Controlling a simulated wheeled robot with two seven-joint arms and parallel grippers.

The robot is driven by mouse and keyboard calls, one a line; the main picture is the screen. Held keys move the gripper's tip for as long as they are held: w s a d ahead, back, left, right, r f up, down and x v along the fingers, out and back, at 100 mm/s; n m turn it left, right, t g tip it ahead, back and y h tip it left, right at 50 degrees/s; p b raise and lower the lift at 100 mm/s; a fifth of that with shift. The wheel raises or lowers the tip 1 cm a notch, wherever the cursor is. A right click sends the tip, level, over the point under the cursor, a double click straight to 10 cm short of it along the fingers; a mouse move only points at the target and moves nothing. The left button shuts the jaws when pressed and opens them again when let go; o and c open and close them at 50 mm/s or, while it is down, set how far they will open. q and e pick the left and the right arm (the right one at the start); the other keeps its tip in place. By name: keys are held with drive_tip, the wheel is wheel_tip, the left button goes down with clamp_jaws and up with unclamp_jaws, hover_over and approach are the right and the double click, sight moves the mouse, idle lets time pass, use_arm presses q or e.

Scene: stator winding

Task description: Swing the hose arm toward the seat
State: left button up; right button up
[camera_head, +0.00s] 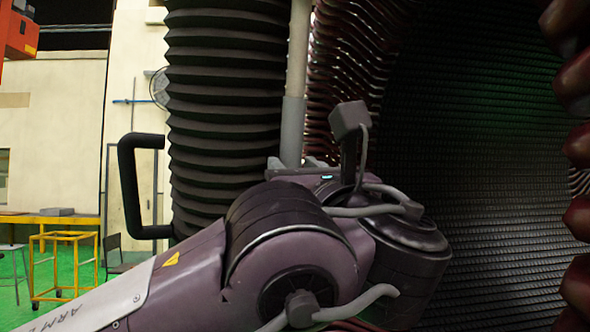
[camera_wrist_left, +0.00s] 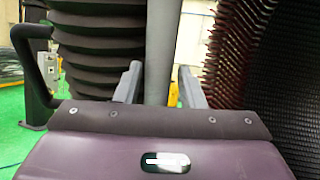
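A thick black ribbed hose (camera_head: 226,100) hangs upright left of centre; it also shows in the wrist view (camera_wrist_left: 95,45). A black C-shaped handle (camera_head: 128,190) stands at its left side and shows in the wrist view (camera_wrist_left: 38,65). A pale upright pole (camera_head: 298,45) stands right of the hose and runs down the middle of the wrist view (camera_wrist_left: 159,45). My left gripper (camera_wrist_left: 160,75) is open, a finger on each side of the pole in that picture; contact cannot be told. No seat can be made out. My right gripper is out of view.
A large dark ribbed curved wall (camera_head: 490,170) with red coil loops (camera_head: 575,145) fills the right side, close to my left arm. At the far left a yellow trolley (camera_head: 62,268) and a chair (camera_head: 115,255) stand on green floor.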

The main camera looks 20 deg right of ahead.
use_arm(q)
drive_tip(key=b+v, duration=0.2)
drive_tip(key=v, duration=0.5)
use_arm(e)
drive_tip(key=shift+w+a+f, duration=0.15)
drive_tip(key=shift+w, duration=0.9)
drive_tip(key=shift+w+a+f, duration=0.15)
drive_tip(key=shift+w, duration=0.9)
use_arm(q)
drive_tip(key=shift+s, duration=0.1)
